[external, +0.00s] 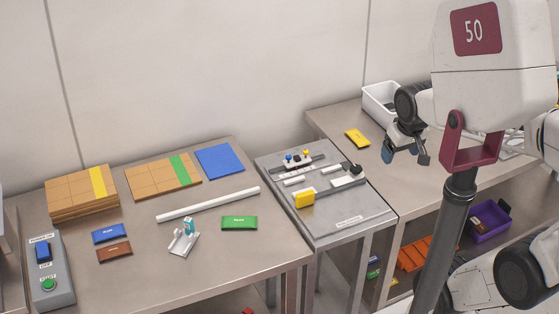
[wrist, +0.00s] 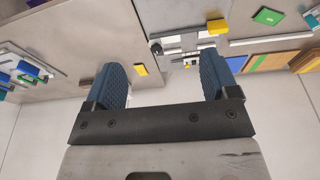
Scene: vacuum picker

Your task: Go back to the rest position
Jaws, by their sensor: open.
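My gripper (external: 405,155) is open and empty in the external view, held above the right-hand table close to the white bin. In the wrist view its two blue padded fingers (wrist: 167,85) stand wide apart with nothing between them. A yellow packet (external: 357,138) lies on the right table, left of my gripper and apart from it.
A white bin (external: 381,103) stands at the right table's back. The metal fixture (external: 350,215) holds a yellow block (external: 305,198). The left table carries cardboard stacks (external: 75,195), a blue sheet (external: 220,160), a white bar (external: 208,204), coloured packets and a start-button box (external: 48,270).

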